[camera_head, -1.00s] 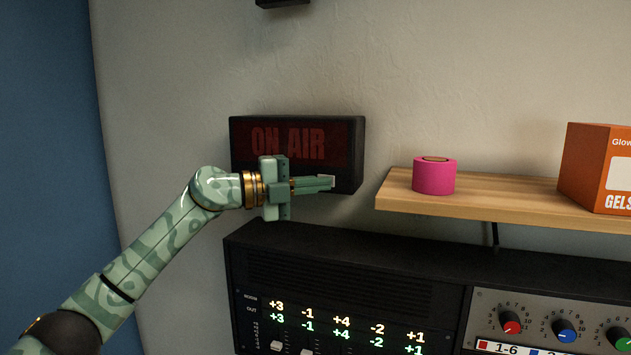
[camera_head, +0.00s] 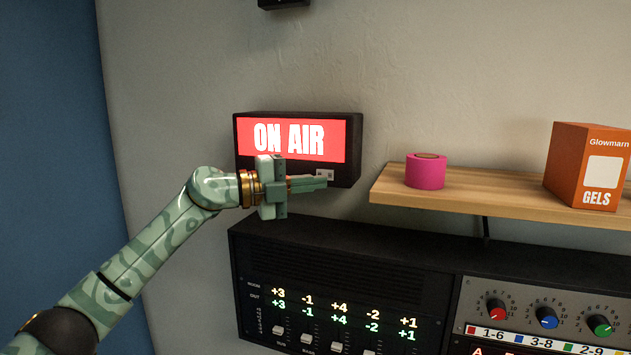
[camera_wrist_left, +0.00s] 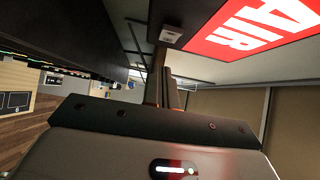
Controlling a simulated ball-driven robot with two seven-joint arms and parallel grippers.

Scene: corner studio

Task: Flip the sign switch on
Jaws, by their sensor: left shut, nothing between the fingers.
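The ON AIR sign (camera_head: 345,150) is a dark box on the wall, and its red panel is brightly lit with white letters. A small pale switch plate (camera_head: 325,174) sits at the lower right of its front. My left gripper (camera_head: 325,183) is shut and empty, its fingertips at or just below the switch plate. I cannot tell whether they touch it. In the left wrist view the sign (camera_wrist_left: 245,30) is lit at the upper right, with the switch plate (camera_wrist_left: 171,33) above the fingers. My right gripper is in neither view.
A wooden shelf (camera_head: 470,205) to the right of the sign holds a pink tape roll (camera_head: 426,171) and an orange GELS box (camera_head: 590,165). A black console (camera_head: 340,255) with sliders and knobs stands below. The wall left of the sign is clear.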

